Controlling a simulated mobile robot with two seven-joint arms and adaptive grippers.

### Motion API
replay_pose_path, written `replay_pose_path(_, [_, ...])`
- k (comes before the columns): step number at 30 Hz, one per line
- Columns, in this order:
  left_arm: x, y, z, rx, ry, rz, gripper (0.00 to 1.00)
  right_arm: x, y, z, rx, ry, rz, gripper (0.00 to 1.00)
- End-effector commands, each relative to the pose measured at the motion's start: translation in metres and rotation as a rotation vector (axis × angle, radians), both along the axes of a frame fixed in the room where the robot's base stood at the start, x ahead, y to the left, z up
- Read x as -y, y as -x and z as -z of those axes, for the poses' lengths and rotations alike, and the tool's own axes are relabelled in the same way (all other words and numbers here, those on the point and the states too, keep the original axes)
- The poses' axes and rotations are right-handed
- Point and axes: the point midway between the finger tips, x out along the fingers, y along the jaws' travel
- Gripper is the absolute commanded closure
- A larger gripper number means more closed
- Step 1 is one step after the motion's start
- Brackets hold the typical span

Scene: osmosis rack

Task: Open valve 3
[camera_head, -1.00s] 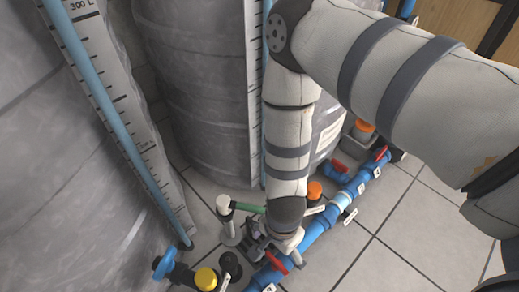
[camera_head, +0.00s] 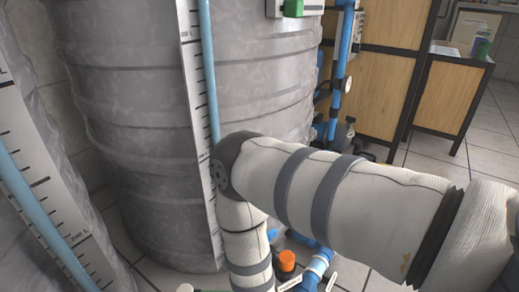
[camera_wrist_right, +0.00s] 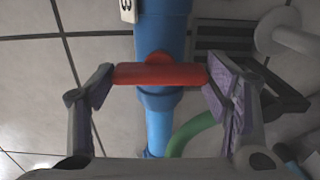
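In the right wrist view, a red valve handle (camera_wrist_right: 160,74) lies crosswise over a blue pipe (camera_wrist_right: 163,25). A white tag (camera_wrist_right: 128,10), partly cut off by the top edge, sits beside the pipe and seems to read 3. My right gripper (camera_wrist_right: 158,75) has its fingers wide apart, one at each end of the handle. The fingertips are very close to the handle ends; I cannot tell if they touch. In the head view my right arm reaches down past the bottom edge, so its gripper is hidden there. My left gripper is in neither current view.
Large grey tanks (camera_head: 150,110) with measuring scales stand at the left and middle of the head view. An orange cap (camera_head: 287,260) and blue piping (camera_head: 318,265) show near the arm. Wooden cabinets (camera_head: 370,90) stand at right. A green hose (camera_wrist_right: 190,133) runs beside the pipe.

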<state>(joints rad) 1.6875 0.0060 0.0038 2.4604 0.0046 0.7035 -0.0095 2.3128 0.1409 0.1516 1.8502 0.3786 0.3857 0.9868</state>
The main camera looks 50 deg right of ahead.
Motion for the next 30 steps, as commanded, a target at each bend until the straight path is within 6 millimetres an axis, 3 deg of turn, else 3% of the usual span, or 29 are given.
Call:
replay_pose_path(14, [-0.001,0.0,-0.006,0.005,-0.001,-0.001,0.18,0.0,0.0,-0.001,0.001,0.001,-0.098,0.56])
replay_pose_path(30, [-0.002,-0.004,-0.025,0.034,-0.006,-0.004,0.18,0.0,0.0,-0.001,0.001,0.001,-0.583,0.56])
